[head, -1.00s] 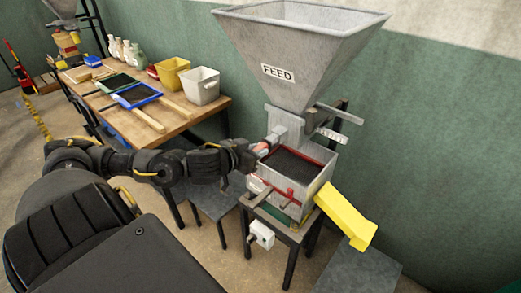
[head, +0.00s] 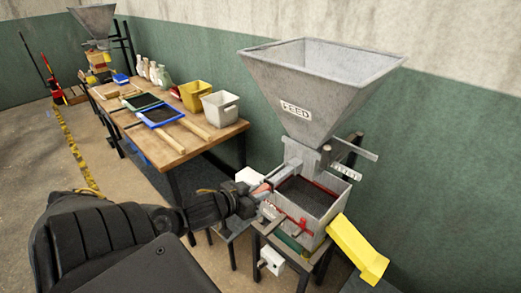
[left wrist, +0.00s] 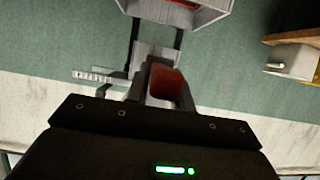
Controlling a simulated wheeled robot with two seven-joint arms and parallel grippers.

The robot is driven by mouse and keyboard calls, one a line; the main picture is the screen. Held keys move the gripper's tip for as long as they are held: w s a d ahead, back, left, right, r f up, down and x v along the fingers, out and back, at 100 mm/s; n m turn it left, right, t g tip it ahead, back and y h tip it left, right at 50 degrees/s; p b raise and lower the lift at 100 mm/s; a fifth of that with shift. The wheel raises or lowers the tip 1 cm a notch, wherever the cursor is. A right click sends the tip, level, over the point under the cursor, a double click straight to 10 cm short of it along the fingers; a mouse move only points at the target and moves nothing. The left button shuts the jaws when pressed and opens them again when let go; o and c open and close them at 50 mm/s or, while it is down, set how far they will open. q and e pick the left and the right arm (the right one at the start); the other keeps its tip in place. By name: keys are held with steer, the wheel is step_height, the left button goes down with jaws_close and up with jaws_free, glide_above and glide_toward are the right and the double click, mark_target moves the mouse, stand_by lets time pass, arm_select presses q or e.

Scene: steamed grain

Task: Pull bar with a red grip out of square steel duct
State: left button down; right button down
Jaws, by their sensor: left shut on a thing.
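The square steel duct (head: 300,153) is the grey neck under the hopper marked FEED. A grey bar (head: 281,176) sticks out of its left side, with a red grip (head: 263,187) at the outer end. My left gripper (head: 255,193) is shut on the red grip, left of the duct. In the left wrist view the red grip (left wrist: 170,84) shows between the dark fingers, with the duct (left wrist: 156,55) beyond. How much of the bar is still inside the duct is hidden. My right gripper is not in view.
The hopper (head: 318,95) stands above an open box (head: 325,205) of dark grain with a yellow chute (head: 357,250). A small white switch box (head: 271,261) hangs below. A wooden table (head: 185,150) with trays and bins stands to the left.

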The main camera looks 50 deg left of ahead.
arm_select(q)
steer(key=c, duration=1.1)
jaws_free()
steer(key=shift+s+r+p, duration=0.15)
steer(key=shift+r+p, duration=0.05)
steer(key=shift+p, duration=0.1)
steer(key=shift+p+v, duration=4.3)
steer(key=shift+v, duration=0.9)
steer(key=shift+d+f, duration=0.1)
steer(key=shift+f, duration=0.05)
